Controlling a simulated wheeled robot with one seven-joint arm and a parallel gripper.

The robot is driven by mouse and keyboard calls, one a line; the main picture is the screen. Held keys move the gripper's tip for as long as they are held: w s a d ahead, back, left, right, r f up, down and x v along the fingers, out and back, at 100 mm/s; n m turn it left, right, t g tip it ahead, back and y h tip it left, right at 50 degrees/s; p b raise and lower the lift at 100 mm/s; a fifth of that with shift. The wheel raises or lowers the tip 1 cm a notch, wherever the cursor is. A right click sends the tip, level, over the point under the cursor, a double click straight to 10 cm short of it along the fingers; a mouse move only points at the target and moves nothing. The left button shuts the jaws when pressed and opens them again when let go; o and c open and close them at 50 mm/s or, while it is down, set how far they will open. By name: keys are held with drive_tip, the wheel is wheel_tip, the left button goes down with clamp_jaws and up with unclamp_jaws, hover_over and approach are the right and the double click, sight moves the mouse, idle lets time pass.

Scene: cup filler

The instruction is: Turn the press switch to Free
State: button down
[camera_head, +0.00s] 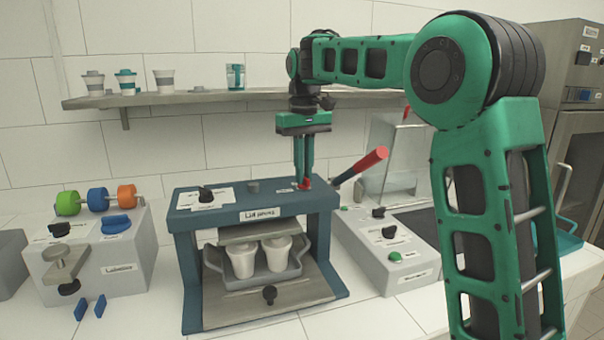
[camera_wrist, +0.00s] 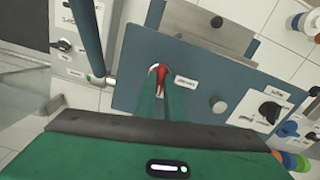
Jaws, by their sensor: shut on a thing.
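The lid press (camera_head: 190,225) is a dark blue-grey frame on the counter, with a "Lid press" label on its front edge. A small red switch (camera_head: 304,183) sits on its top plate, towards the right. It also shows in the wrist view (camera_wrist: 160,72), with a small label beside it too small to read. My gripper (camera_head: 303,180) points straight down, with its fingers closed around the red switch, partly hiding it. A black knob (camera_head: 205,195) stands on a white label plate at the left of the press top; it also shows in the wrist view (camera_wrist: 270,111).
A red-handled lever (camera_head: 362,166) rises just right of my gripper. Two white cups (camera_head: 242,261) stand in a grey tray inside the press. A control box (camera_head: 387,245) stands on the right, and a labelling box (camera_head: 120,260) on the left. A shelf (camera_head: 180,98) runs behind.

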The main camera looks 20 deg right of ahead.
drive_tip(key=shift+w+d+m, duration=0.15)
drive_tip(key=shift+m, duration=0.85)
drive_tip(key=c, duration=1.8)
unclamp_jaws()
drive_tip(key=shift+c, duration=0.2)
wheel_tip(320, 180, up, 11)
drive_tip(key=shift+f, duration=0.15)
